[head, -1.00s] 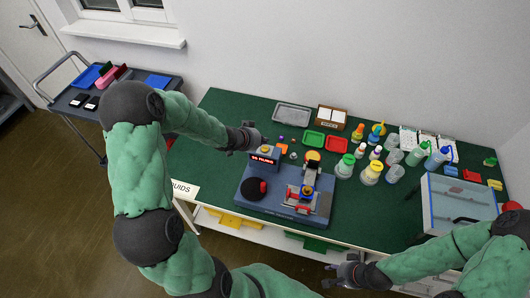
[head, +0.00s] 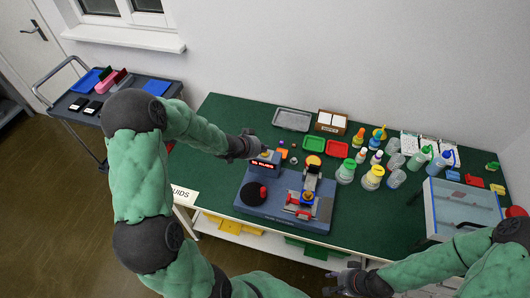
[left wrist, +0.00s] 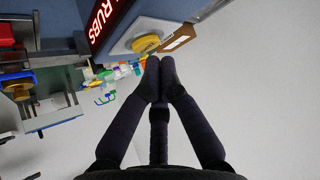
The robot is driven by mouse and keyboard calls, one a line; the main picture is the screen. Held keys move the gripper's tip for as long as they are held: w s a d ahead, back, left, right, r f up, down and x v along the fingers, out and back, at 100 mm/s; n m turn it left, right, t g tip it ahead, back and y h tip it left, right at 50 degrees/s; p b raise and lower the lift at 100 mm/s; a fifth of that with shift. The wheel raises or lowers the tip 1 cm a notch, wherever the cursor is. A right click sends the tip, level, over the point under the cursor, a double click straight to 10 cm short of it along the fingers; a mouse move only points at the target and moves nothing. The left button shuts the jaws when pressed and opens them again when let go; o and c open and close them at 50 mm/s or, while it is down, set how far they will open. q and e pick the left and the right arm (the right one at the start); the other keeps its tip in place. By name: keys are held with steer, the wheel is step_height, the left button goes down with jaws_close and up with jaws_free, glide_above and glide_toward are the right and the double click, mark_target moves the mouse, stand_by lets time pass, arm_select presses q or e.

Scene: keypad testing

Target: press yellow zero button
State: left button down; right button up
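The yellow button (head: 266,154) sits on top of the small box with the red lit display (head: 263,165), at the back left of the blue-grey base. In the left wrist view the round yellow button (left wrist: 146,43) stands on a pale plate beside the red lettering. No zero can be read on it. My left gripper (head: 260,149) is beside and close to the button in the head view. In the left wrist view its fingertips (left wrist: 160,64) are together with nothing between them, just by the button; contact cannot be told. My right gripper (head: 338,281) is low at the front edge, its fingers unclear.
The base (head: 245,203) also carries a black dome with a red knob (head: 262,191) and a clamp-like device (head: 302,203). Bottles, trays and a clear-fronted box (head: 462,207) stand on the green table to the right. A cart (head: 125,97) stands at the left.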

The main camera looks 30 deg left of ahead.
mark_target(263, 154)
arm_select(q)
steer(key=shift+f, duration=0.1)
stand_by(0.6)
steer(key=shift+f, duration=0.35)
steer(key=shift+r, duration=0.15)
steer(key=shift+r+p, duration=0.35)
steer(key=shift+p, duration=0.05)
stand_by(0.3)
step_height(263, 154, up, 6)
steer(key=p, duration=0.6)
